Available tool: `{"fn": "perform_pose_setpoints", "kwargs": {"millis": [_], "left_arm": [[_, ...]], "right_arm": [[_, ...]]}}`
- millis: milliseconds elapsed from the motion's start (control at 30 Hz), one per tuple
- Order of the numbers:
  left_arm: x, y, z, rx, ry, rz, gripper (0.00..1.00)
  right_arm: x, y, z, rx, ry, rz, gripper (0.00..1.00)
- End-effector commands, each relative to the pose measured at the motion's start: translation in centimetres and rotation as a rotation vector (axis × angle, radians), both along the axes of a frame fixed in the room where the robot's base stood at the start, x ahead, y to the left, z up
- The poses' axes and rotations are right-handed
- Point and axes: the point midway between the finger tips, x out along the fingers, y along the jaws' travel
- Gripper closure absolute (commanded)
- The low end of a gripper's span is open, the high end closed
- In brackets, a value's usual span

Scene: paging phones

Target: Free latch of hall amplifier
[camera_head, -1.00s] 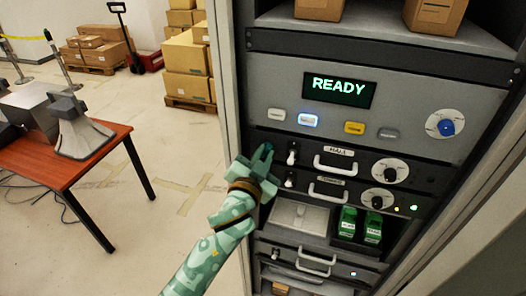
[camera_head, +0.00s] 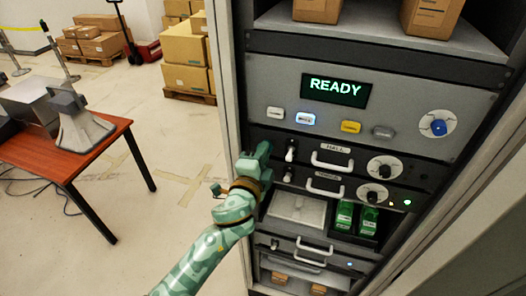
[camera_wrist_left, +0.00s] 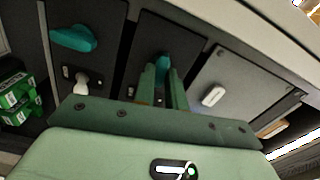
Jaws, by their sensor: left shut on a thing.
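The hall amplifier (camera_head: 338,149) is the upper black unit in the rack, with a "HALL" label, a pale handle, a toggle and a round dial. My left gripper (camera_head: 262,154) is at its left end and covers the latch in the head view. In the left wrist view the hall amplifier's teal latch (camera_wrist_left: 163,66) shows between the fingertips of my left gripper (camera_wrist_left: 161,84), which is shut on it. The latch's exact angle is partly hidden by the fingers. My right gripper is not in view.
Another amplifier (camera_head: 325,183) sits directly below; its teal latch (camera_wrist_left: 72,38) is clear of my fingers. Above is a grey panel with a "READY" screen (camera_head: 335,90) and buttons. Green boxes (camera_head: 368,219) stand lower in the rack. A red-brown table (camera_head: 60,165) stands at left.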

Motion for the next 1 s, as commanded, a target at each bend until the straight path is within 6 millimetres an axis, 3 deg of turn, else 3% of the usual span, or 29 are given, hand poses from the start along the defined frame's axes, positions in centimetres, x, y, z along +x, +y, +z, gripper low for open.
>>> {"fn": "perform_pose_setpoints", "kwargs": {"millis": [400,900,933,1000], "left_arm": [[-0.04,-0.03,-0.20,0.153,-0.047,-0.001,1.00],[-0.05,-0.03,-0.27,0.170,-0.052,-0.001,1.00],[-0.05,-0.03,-0.27,0.170,-0.052,-0.001,0.82],[-0.05,-0.03,-0.25,0.169,-0.052,-0.001,0.65]], "right_arm": [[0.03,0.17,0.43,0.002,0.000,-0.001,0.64],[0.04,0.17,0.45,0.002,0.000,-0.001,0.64],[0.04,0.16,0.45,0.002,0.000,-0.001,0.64],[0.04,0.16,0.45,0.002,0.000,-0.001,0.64]]}}
